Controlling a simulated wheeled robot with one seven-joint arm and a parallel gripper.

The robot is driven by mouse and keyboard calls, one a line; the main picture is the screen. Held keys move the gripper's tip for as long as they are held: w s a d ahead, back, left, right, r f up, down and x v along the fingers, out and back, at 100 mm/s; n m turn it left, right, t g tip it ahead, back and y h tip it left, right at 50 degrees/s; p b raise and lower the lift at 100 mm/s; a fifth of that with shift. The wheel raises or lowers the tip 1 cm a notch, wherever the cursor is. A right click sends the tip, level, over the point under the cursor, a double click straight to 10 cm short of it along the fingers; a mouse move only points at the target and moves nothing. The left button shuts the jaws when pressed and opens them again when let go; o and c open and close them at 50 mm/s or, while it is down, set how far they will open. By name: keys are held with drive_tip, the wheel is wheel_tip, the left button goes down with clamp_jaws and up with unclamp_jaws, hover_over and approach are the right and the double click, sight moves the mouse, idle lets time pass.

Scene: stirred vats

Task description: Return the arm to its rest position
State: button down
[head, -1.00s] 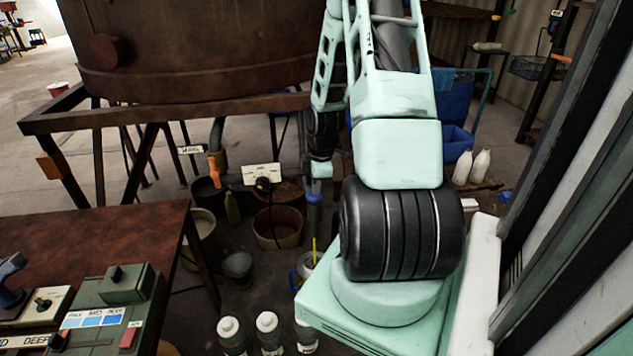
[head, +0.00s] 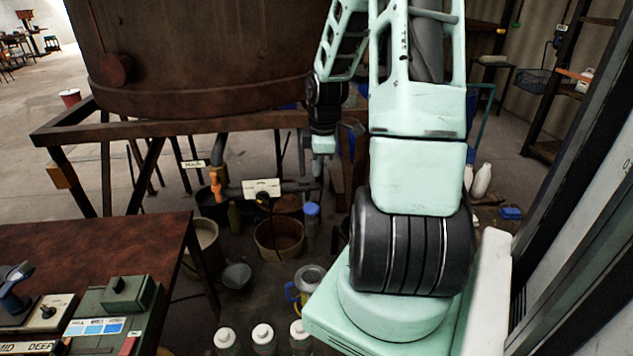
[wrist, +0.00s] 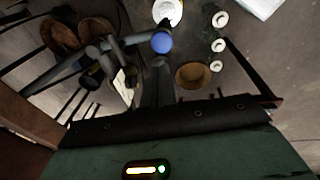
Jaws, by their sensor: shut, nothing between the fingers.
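My arm rises from its base at the right of the head view, and its forearm (head: 340,40) hangs down on the left of the upper arm. In the wrist view my gripper (wrist: 160,68) points down toward the floor. Its dark fingers look shut and hold nothing.
A rusty vat (head: 200,50) stands on a brown frame (head: 150,128). A control box (head: 115,310) sits on the brown table (head: 90,240) at left. Tubs, a blue-handled jug (head: 308,283) and several white-capped bottles (head: 263,335) stand on the floor. A wall and post close the right side.

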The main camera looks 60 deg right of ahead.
drive_tip(key=shift+r, duration=0.65)
drive_tip(key=w+a+r+b, duration=0.1)
drive_tip(key=w+a+r, duration=0.15)
drive_tip(key=a, duration=1.05)
drive_tip(key=w+a+r, duration=0.1)
drive_tip(key=w+a, duration=0.2)
drive_tip(key=a, duration=1)
drive_tip(key=s+a+r+g+y+b, duration=0.1)
drive_tip(key=s+a, duration=1.6)
drive_tip(key=a, duration=0.4)
drive_tip(key=shift+r+g, duration=0.25)
drive_tip(key=shift+g, duration=0.05)
